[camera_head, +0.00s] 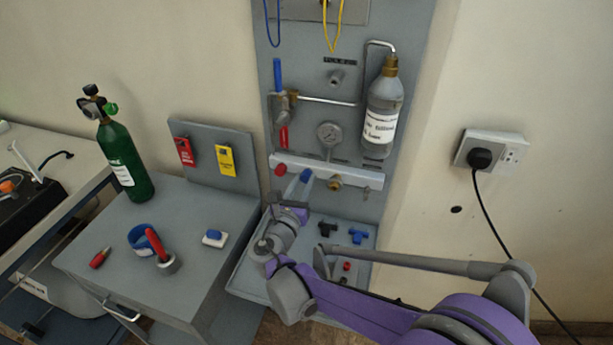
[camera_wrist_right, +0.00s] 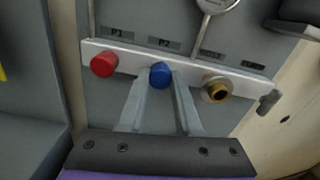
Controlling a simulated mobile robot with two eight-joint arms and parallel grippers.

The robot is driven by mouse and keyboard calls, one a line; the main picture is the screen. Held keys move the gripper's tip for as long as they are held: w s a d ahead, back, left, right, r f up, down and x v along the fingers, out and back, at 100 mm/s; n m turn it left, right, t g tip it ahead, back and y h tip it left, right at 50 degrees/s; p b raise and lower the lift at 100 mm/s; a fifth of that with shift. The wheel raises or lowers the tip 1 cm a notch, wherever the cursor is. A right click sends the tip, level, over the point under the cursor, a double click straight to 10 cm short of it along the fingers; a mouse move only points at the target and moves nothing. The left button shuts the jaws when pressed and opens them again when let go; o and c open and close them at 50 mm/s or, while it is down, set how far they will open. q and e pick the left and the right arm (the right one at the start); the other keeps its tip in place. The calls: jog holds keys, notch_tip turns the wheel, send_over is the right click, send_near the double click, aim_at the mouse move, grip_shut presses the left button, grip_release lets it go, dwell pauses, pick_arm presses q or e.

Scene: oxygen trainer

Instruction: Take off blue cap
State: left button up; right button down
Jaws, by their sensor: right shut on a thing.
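The blue cap (camera_head: 305,174) sits on the white manifold bar (camera_head: 361,178) of the grey panel, between a red cap (camera_head: 279,169) and a bare brass fitting (camera_head: 335,183). In the right wrist view the blue cap (camera_wrist_right: 160,75) is between the fingertips, under the P2 label. My right gripper (camera_head: 306,183) is shut on the blue cap, its fingers reaching up to the bar from below. The cap still appears to be against the bar. My left gripper is not in view.
A gauge (camera_head: 329,134) and a labelled bottle (camera_head: 383,117) are above the bar. Small blue, black and red parts lie on the tray (camera_head: 246,277) below. A plug and cord (camera_head: 480,158) are at right.

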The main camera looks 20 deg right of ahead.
jog(key=shift+n, duration=0.3)
jog(key=n, duration=0.2)
jog(key=shift+n, duration=0.7)
jog(key=shift+b, duration=0.3)
jog(key=n, duration=0.3)
jog(key=shift+n, duration=0.3)
jog(key=shift+n+b, duration=0.4)
jog(key=shift+n, duration=1.3)
